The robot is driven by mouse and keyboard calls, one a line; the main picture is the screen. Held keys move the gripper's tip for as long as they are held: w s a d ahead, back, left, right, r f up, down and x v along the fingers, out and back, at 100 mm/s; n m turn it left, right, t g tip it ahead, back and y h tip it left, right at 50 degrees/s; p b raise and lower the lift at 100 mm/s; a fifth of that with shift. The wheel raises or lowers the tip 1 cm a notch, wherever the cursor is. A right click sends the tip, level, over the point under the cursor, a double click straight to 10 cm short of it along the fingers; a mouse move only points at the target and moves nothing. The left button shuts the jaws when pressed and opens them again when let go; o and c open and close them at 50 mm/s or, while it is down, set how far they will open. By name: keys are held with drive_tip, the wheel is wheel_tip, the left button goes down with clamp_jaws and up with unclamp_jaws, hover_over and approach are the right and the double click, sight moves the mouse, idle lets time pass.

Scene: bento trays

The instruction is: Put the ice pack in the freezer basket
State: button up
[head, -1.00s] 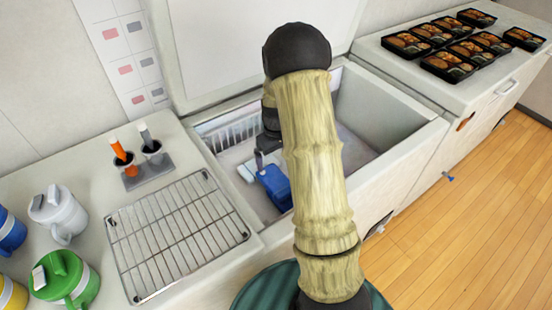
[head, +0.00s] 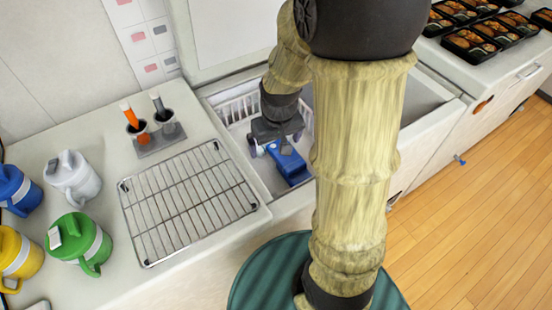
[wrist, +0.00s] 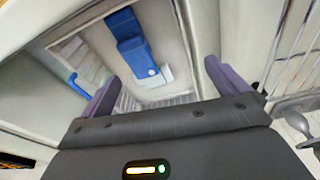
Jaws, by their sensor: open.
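The blue ice pack (head: 291,166) lies low inside the open chest freezer (head: 262,200). It also shows in the wrist view (wrist: 131,42), with a pale flat piece beside its lower end. The white wire freezer basket (head: 237,108) stands in the freezer's left part, and my arm hides some of it. I cannot tell whether the pack lies within the basket or beside it. My gripper (head: 275,146) is open and empty above the pack's far end. In the wrist view its purple fingers (wrist: 148,75) are spread, with a visible gap to the pack.
A wire rack (head: 188,200) lies on the left counter near the freezer. Two holders with orange and grey handles (head: 150,128) stand behind it. Several coloured jugs (head: 80,243) are at far left. Bento trays (head: 470,43) cover the right counter. The raised lid (head: 235,35) is behind.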

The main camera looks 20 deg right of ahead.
drive_tip(key=s+a+r, duration=0.2)
drive_tip(key=s, duration=0.5)
drive_tip(key=shift+a+m+t, duration=0.25)
drive_tip(key=shift+m+t, duration=0.05)
drive_tip(key=shift+t, duration=0.1)
idle(0.6)
